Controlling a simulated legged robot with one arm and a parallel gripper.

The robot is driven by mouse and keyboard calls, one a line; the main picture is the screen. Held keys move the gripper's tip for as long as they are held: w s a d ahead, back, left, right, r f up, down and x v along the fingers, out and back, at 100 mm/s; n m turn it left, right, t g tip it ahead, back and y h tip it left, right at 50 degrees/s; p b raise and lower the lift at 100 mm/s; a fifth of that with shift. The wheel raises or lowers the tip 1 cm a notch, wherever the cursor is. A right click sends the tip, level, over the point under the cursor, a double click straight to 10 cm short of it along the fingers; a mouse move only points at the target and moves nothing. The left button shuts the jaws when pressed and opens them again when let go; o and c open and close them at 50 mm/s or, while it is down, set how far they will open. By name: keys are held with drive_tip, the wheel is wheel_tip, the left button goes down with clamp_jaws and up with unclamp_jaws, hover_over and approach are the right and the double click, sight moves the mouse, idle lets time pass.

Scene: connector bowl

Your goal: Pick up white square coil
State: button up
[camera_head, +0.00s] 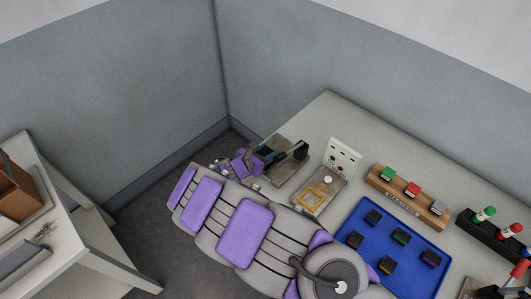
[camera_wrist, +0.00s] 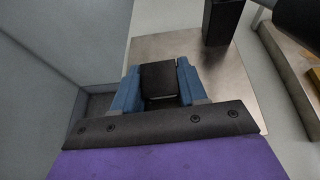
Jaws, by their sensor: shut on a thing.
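My gripper (camera_wrist: 158,82) shows in the wrist view with two blue fingers shut on a dark block (camera_wrist: 159,80). The block has a thin pale edge on its near side. In the head view my gripper (camera_head: 268,155) is over a metal plate (camera_head: 287,170) near the table's far left corner. I cannot make out a white square coil for certain, nor tell whether the held block is part of one. The metal plate (camera_wrist: 180,52) also lies under my gripper in the wrist view.
A black post (camera_head: 301,149) stands on the plate. To its right are a white panel (camera_head: 343,157) and a base with a yellow square frame (camera_head: 315,194). Further right are a wooden connector block (camera_head: 408,197), a blue tray (camera_head: 365,240) and a marker rack (camera_head: 490,238). Walls stand behind.

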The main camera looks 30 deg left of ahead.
drive_tip(key=shift+r+p, duration=0.45)
drive_tip(key=shift+r, duration=0.15)
wheel_tip(320, 180, up, 3)
drive_tip(key=shift+f+p, duration=0.1)
drive_tip(key=shift+p, duration=1.15)
drive_tip(key=s+d+r+p, duration=0.1)
drive_tip(key=s+d+p, duration=0.2)
drive_tip(key=s+p, duration=0.9)
wheel_tip(320, 180, up, 2)
drive_tip(key=g+b, duration=0.3)
drive_tip(key=b, duration=0.4)
hover_over(266, 152)
drive_tip(key=shift+w+a+r+m, duration=0.1)
drive_tip(key=shift+r+m, duration=0.1)
drive_tip(key=shift+m, duration=0.1)
wheel_tip(266, 152, down, 7)
drive_tip(key=b, duration=0.6)
drive_tip(key=shift+r, duration=0.1)
drive_tip(key=shift+f, duration=0.2)
